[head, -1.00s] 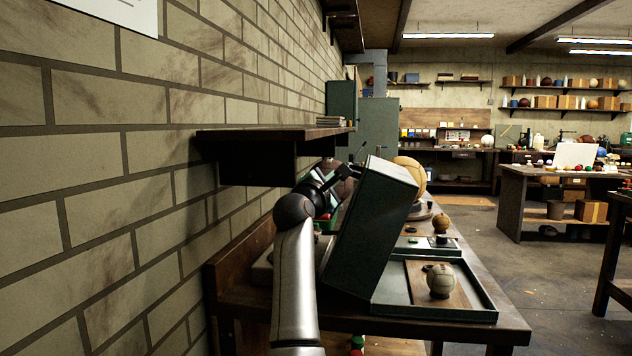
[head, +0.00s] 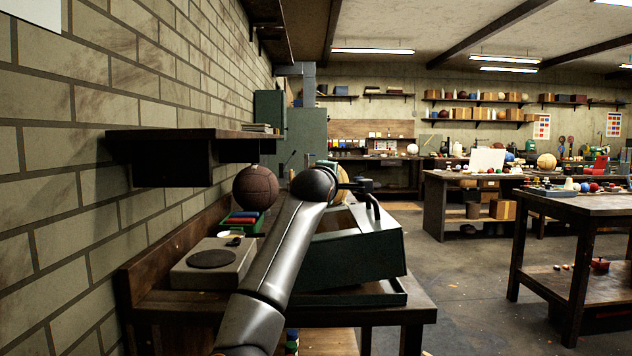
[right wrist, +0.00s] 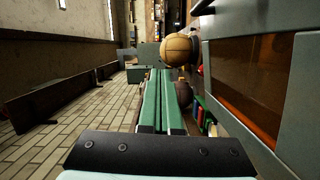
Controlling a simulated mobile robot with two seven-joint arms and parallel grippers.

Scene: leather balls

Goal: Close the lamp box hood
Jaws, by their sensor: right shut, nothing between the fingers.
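The dark green lamp box hood (head: 352,256) is tilted low over its base tray (head: 388,299) on the workbench. A narrow wedge-shaped gap shows between hood and tray at the right end. The pale ball that stood in the tray is hidden. My right arm crosses in front of the hood, and my right gripper (head: 364,190) is just above it. Whether they touch is unclear. In the right wrist view the green fingers (right wrist: 159,75) are together and empty. A grey-green panel with an amber window (right wrist: 262,75) is beside them. My left gripper is out of view.
A brown ball (head: 255,187) sits behind a green tray of coloured items (head: 243,221). A grey box with a dark disc (head: 212,262) stands on the bench's left. A wall shelf (head: 190,134) overhangs the bench. Open floor (head: 450,275) lies to the right.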

